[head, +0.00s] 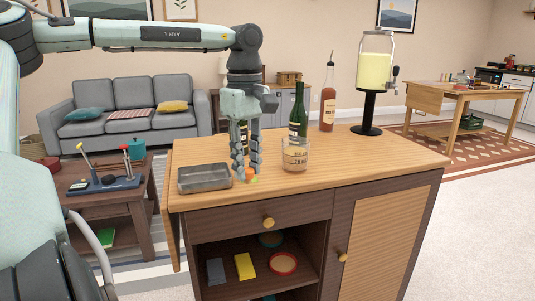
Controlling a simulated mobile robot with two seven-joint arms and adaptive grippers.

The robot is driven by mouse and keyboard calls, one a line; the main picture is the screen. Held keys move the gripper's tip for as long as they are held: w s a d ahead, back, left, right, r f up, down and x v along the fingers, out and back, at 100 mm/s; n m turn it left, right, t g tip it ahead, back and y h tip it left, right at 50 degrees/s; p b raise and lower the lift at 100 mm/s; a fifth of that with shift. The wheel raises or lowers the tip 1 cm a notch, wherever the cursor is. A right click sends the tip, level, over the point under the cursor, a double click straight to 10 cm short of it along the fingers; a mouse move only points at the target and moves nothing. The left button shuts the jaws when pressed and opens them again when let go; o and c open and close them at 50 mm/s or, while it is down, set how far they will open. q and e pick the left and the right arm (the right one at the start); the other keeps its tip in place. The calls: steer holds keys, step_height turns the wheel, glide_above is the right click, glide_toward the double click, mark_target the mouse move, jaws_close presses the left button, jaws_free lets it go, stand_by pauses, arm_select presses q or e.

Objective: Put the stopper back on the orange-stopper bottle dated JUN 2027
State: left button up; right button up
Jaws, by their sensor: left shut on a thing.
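My left gripper (246,176) points down just above the front of the wooden cabinet top (370,160). It is shut on a small orange piece (253,179), which looks like a stopper and shows at its fingertips. A dark green bottle (298,112) with a pale label stands upright behind the glass. Another dark green bottle (243,136) stands mostly hidden behind my left gripper. A reddish-brown bottle (328,100) with a pale label stands further back right. The label dates are too small to read. My right gripper is out of view.
A grey metal tray (205,190) lies left of the gripper. A clear glass (296,157) with printed marks stands close on its right. A drink dispenser (374,75) on a black stand is at the back. The right part of the top is clear.

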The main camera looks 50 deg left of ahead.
arm_select(q)
steer(key=s+f+m, duration=0.1)
steer(key=f, duration=0.2)
steer(key=s+a+f+m, duration=0.1)
steer(key=f, duration=0.2)
steer(key=s+a+f, duration=0.1)
steer(key=f, duration=0.2)
steer(key=shift+f+m, duration=0.1)
steer(key=shift+m, duration=0.3)
steer(key=w+d+f+m, duration=0.3)
steer(key=d+f+m, duration=0.2)
steer(key=d, duration=0.3)
steer(key=w+d+f+m, duration=0.2)
steer(key=d+f+m, duration=0.35)
steer(key=d, duration=0.25)
steer(key=w+d+m, duration=0.1)
steer(key=d+m, duration=0.1)
steer(key=d, duration=0.4)
steer(key=w+d+r+m, duration=0.1)
steer(key=w+d+m, duration=0.1)
steer(key=d, duration=0.4)
steer(key=shift+w+m, duration=0.3)
steer(key=shift+m, duration=0.35)
